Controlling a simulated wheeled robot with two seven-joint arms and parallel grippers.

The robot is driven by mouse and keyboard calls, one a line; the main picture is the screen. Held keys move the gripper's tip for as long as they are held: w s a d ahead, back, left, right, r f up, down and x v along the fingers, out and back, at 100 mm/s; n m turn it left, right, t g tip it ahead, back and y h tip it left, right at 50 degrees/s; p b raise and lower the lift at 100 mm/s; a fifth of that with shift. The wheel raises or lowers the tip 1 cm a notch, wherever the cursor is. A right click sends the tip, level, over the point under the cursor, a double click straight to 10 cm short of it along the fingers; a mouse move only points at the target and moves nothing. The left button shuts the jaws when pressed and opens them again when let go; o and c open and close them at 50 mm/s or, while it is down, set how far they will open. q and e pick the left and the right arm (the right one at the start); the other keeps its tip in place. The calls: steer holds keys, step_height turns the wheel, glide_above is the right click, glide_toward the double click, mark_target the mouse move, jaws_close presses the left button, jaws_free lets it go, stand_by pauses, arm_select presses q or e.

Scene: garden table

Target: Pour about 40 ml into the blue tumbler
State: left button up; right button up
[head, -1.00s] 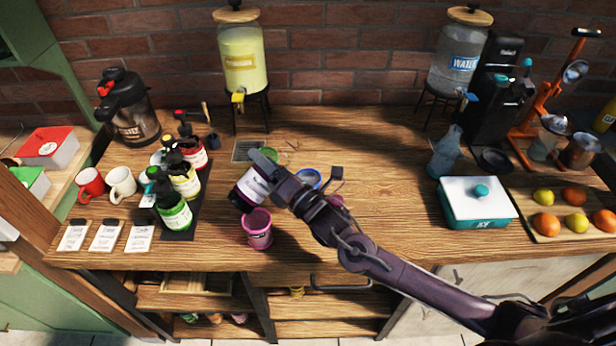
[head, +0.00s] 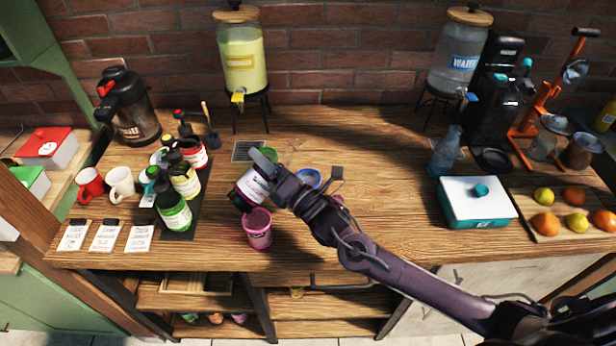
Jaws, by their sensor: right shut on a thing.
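The blue tumbler (head: 308,178) stands on the wooden table near the middle, just behind my right gripper, which hides part of it; only its rim and upper part show. My right gripper (head: 268,178) is shut on a dark bottle with a white and purple label (head: 251,187). The bottle is tilted and held above the table, left of the blue tumbler. A pink tumbler (head: 258,230) stands just below the bottle in the picture. I cannot make out the bottle's mouth or any stream. My left gripper is not in view.
A green-rimmed vessel (head: 270,155) stands behind the gripper; a pinkish thing (head: 338,199) is partly hidden by my arm. Several syrup bottles (head: 174,212) stand on a dark tray at left. A teal-and-white box (head: 476,207) is at right. The table between is mostly clear.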

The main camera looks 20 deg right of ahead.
steer(key=shift+r, duration=0.15)
steer(key=shift+d+r+n, duration=0.1)
steer(key=shift+r+n, duration=0.05)
steer(key=shift+n, duration=0.15)
steer(key=shift+w+d+n+g+y, duration=0.2)
steer(key=shift+n+g+y, duration=0.1)
steer(key=shift+n, duration=0.2)
steer(key=shift+d+f+n, duration=0.25)
steer(key=shift+f+n, duration=0.15)
steer(key=shift+n, duration=0.3)
steer(key=shift+w+d+r+n+g, duration=0.15)
steer(key=shift+r+n, duration=0.1)
steer(key=shift+n, duration=0.15)
steer(key=shift+d+r+n+g, duration=0.1)
steer(key=shift+r+n+g, duration=0.1)
steer(key=shift+n, duration=0.2)
steer(key=n, duration=0.2)
steer(key=n+g, duration=0.1)
steer(key=shift+r+y, duration=0.25)
steer(key=shift+y, duration=0.05)
step_height(320, 180, down, 8)
steer(key=n+g+b, duration=0.1)
steer(key=n+b, duration=0.4)
steer(key=b, duration=0.2)
steer(key=shift+r, duration=0.25)
steer(key=shift+w+a, duration=0.1)
